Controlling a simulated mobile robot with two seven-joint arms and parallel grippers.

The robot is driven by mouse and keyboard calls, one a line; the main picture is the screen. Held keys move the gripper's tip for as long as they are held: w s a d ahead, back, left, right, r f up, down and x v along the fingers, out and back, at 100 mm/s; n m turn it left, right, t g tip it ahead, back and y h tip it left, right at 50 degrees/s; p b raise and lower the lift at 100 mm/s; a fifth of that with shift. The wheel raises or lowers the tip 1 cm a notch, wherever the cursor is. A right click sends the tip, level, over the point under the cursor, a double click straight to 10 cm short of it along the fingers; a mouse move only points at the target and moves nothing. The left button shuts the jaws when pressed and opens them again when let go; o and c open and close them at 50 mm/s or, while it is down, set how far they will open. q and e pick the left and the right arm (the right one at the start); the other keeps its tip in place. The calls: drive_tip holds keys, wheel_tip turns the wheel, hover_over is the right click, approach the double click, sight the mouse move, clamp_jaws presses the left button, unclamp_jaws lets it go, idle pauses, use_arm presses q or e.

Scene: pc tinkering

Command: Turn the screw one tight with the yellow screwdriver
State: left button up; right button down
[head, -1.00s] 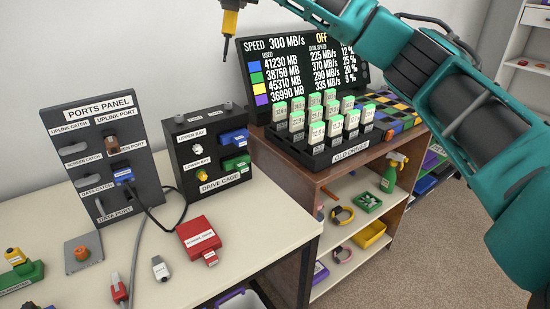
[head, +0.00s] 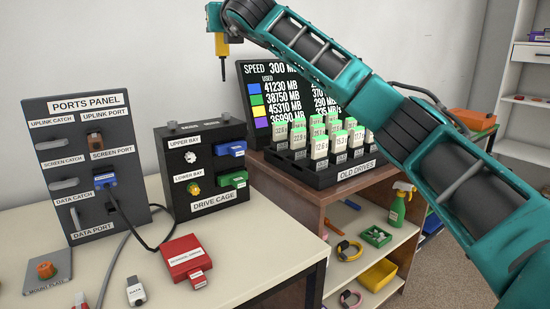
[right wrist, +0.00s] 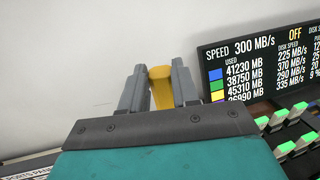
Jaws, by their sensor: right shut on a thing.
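The yellow screwdriver (head: 222,44) hangs upright, tip down, in my right gripper (head: 216,22). In the right wrist view its yellow handle (right wrist: 161,88) sits between the two grey fingers (right wrist: 160,95). Its thin tip is above the black drive cage (head: 205,206), over the cage's right top screw (head: 226,117), with a clear gap between them. Another screw (head: 172,125) stands at the cage's top left. My left gripper is not in view.
The ports panel (head: 67,218) stands left of the cage. The old drives rack (head: 322,178) and the black speed screen (head: 286,72) are close on the right, under my right arm.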

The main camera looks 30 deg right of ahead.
sight(223, 63)
drive_tip(key=shift+f, duration=0.25)
drive_tip(key=shift+f+b, duration=0.55)
drive_tip(key=shift+f, duration=2.2)
drive_tip(key=shift+a+f, duration=0.1)
drive_tip(key=shift+f, duration=1.05)
drive_tip(key=c, duration=0.8)
unclamp_jaws()
drive_tip(key=shift+f, duration=0.1)
drive_tip(key=shift+o, duration=0.2)
drive_tip(key=shift+s, duration=0.15)
